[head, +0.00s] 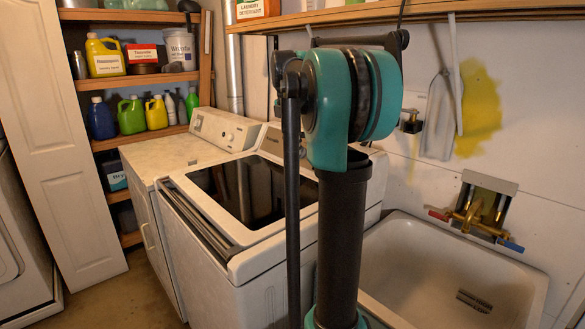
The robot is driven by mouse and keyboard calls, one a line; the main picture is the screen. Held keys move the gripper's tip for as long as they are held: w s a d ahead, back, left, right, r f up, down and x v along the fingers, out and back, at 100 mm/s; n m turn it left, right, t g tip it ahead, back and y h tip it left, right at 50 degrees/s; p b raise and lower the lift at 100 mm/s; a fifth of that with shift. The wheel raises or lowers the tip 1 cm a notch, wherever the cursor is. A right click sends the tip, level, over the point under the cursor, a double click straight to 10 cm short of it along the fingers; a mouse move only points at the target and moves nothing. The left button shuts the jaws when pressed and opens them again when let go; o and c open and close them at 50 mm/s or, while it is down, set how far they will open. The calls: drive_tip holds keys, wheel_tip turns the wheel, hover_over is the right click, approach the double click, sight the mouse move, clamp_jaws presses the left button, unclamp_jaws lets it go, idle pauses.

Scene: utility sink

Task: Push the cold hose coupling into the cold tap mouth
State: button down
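A brass tap (476,217) is fixed to a plate on the wall above the utility sink (385,272). It has a red handle (438,215) on the left and a blue handle (511,246) on the right. The tap's mouths are too small to make out. I cannot pick out the cold hose coupling. My gripper is not in view; only my teal and black arm shows, standing in the middle of the picture and covering part of the sink's left side.
A washer with a dark lid (250,195) and another white machine (170,160) stand left of the sink. Shelves (140,83) with bottles are behind. A wooden shelf (440,14) runs along the wall above. The sink basin looks mostly empty.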

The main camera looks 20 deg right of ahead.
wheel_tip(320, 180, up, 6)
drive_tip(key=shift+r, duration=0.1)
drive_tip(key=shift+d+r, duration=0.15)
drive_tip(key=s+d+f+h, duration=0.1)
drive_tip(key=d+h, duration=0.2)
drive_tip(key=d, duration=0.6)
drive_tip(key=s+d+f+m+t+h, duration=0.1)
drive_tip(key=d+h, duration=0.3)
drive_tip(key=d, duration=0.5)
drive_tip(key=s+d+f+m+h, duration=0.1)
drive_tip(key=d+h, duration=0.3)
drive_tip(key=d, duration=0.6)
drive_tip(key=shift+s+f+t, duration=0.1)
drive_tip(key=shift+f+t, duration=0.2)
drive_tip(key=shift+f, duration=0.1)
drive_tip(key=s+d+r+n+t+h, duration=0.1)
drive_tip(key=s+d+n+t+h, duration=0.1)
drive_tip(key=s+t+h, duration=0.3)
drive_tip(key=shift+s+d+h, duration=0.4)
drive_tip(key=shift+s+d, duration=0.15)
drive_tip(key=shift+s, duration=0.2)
